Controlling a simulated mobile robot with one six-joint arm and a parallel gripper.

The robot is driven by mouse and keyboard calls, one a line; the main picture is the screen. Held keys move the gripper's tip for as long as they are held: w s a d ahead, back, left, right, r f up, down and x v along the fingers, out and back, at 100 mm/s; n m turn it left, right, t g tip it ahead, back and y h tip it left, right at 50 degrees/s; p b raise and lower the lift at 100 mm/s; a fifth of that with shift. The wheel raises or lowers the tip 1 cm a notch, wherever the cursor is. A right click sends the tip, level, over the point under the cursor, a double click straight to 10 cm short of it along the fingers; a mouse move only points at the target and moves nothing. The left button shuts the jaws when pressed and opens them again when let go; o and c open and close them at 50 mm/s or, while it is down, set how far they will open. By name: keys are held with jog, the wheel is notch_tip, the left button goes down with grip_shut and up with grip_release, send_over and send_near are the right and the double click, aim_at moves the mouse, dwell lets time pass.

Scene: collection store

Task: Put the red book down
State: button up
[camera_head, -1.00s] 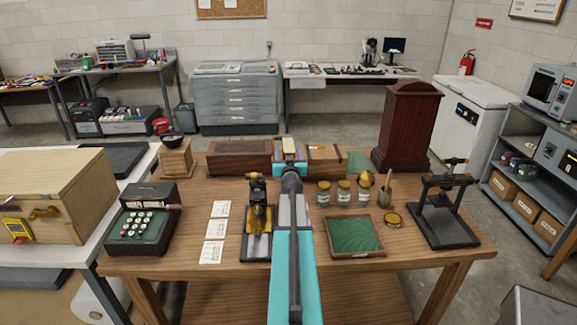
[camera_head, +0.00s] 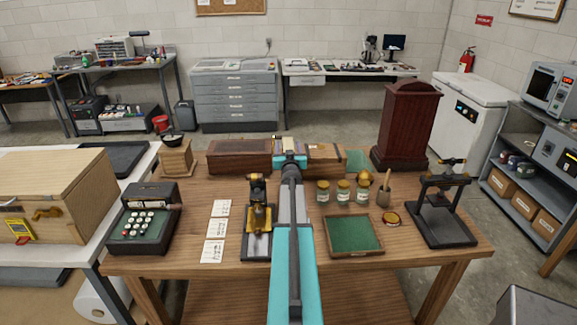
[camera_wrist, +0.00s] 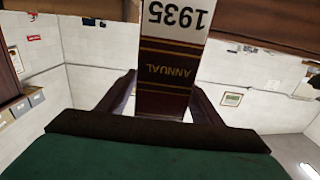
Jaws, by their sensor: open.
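The red book shows in the wrist view as a dark red spine (camera_wrist: 165,75) with gold bands, the word ANNUAL and a white 1935 label, its lettering upside down. My gripper (camera_head: 290,155) reaches over the back of the wooden table (camera_head: 200,275) in the head view. In the wrist view its dark fingers stand on either side of the lower spine, and the gripper is open. In the head view I cannot make out the red book, which the gripper seems to hide. A dark green surface (camera_wrist: 150,160) with a dark edge fills the bottom of the wrist view.
A brown box (camera_head: 238,155) lies left of my gripper, and a dark red cabinet (camera_head: 405,125) stands to the right. Several jars (camera_head: 343,191), a green-lined tray (camera_head: 354,234), a brass instrument (camera_head: 258,220) and a black press (camera_head: 444,205) occupy the table. The front edge is clear.

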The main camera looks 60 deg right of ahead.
grip_shut()
jog(key=shift+r, duration=0.1)
dwell(0.4)
jog(key=shift+r, duration=0.1)
notch_tip(320, 180, up, 18)
jog(key=p, duration=0.9)
jog(key=shift+f, duration=0.2)
dwell(0.7)
